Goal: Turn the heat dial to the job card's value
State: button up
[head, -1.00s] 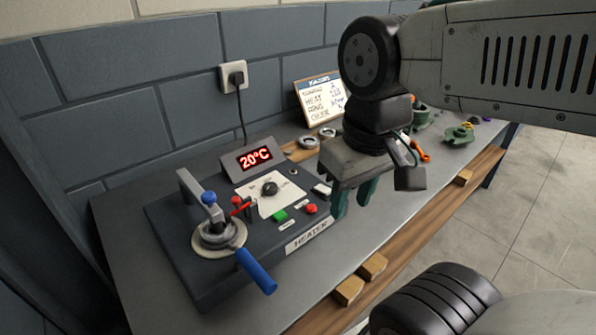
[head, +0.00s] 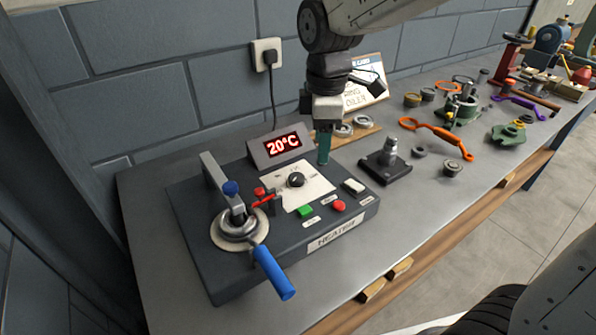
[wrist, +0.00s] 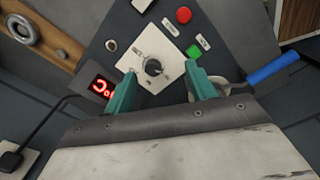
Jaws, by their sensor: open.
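The heat dial (head: 296,180) is a dark knob on a white plate (head: 318,191) on top of the heater (head: 340,236). The red display (head: 283,146) reads 20°C. The job card (head: 366,84) stands at the wall, partly hidden behind my arm. My gripper (head: 323,150) is above the heater's back right, just right of the display, pointing down. In the wrist view my gripper (wrist: 162,92) is open, its two green fingers apart with nothing between them. The dial (wrist: 153,67) shows there just beyond the gap between the fingertips.
The heater carries a clamp with a blue handle (head: 272,272), a green button (head: 305,211) and a red button (head: 339,205). A dark stand with a post (head: 387,165) and an orange tool (head: 436,135) lie to the right. A wall socket (head: 266,55) feeds the cable.

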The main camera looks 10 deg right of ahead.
aim_at(297, 176)
jog(key=w+a+f+n, duration=0.1)
jog(key=a, duration=0.1)
jog(key=w+a+f+n, duration=0.2)
jog(key=shift+w+f, duration=0.15)
jog(key=shift+w, duration=0.1)
jog(key=shift+w+a+f+n, duration=0.1)
jog(key=shift+a+f+n, duration=0.05)
jog(key=shift+f+n, duration=0.15)
notch_tip(297, 176, down, 7)
jog(key=shift+f, duration=0.15)
jog(key=c, duration=1)
